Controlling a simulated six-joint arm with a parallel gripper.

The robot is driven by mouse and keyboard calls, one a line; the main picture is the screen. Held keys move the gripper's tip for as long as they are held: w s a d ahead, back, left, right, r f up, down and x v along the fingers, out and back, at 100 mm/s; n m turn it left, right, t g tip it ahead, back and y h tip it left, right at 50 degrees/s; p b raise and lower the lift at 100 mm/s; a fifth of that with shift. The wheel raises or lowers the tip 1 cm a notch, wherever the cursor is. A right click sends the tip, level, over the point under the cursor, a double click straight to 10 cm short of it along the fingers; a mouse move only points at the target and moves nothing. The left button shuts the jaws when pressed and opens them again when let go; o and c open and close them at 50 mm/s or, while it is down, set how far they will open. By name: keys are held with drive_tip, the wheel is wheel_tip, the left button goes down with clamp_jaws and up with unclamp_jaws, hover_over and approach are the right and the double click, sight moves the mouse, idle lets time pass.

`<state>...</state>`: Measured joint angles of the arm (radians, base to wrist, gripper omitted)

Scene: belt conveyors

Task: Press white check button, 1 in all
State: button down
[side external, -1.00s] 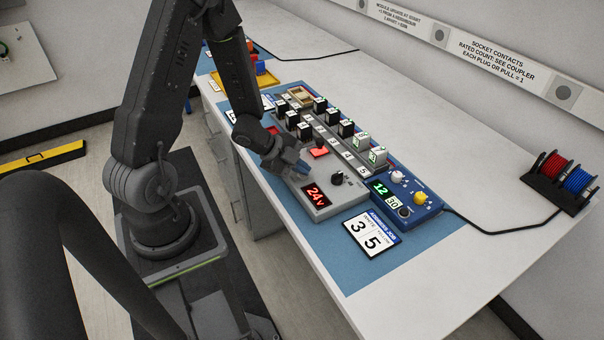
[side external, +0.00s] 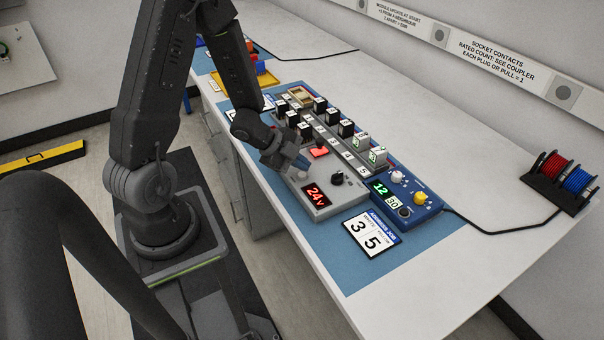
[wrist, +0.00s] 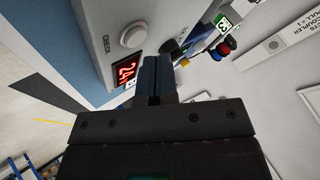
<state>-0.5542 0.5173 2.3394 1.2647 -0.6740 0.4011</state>
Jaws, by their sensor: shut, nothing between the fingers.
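The white check button (wrist: 132,35) is round and sits on the grey panel face beside the label CHECK and the red 24V display (wrist: 127,70) in the wrist view. The same display shows in the side external view (side external: 316,195) on the grey box (side external: 333,207). My gripper (wrist: 158,62) is shut and empty, with its blue fingers side by side. In the side external view my gripper (side external: 296,164) hangs low over the near left part of the grey box. In the wrist view the fingertips appear apart from the button.
A row of dark and white modules (side external: 346,128) stands behind the box. A blue unit (side external: 420,200) with a green 12 display and knobs is at the right. A card reading 3 and 5 (side external: 371,233) lies in front. Wire spools (side external: 568,180) stand on the bench at far right.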

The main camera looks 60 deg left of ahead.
drive_tip(key=shift+r, duration=2.5)
drive_tip(key=shift+w+r, duration=0.2)
drive_tip(key=shift+r, duration=0.1)
wheel_tip(320, 180, up, 7)
drive_tip(key=w+n+t+y, duration=0.1)
drive_tip(key=w+n+y, duration=0.1)
drive_tip(key=n+y, duration=0.25)
wheel_tip(320, 180, up, 6)
drive_tip(key=f+n+y, duration=0.1)
drive_tip(key=n+y, duration=0.2)
drive_tip(key=n, duration=0.1)
hover_over(302, 175)
drive_tip(key=s+d+r+n+g+h, duration=0.3)
drive_tip(key=s+d+r+n, duration=0.2)
drive_tip(key=s+d, duration=0.7)
drive_tip(key=shift+s+r+g+h, duration=0.4)
drive_tip(key=shift+s+r, duration=0.3)
drive_tip(key=shift+s, duration=0.15)
drive_tip(key=c, duration=1.8)
unclamp_jaws()
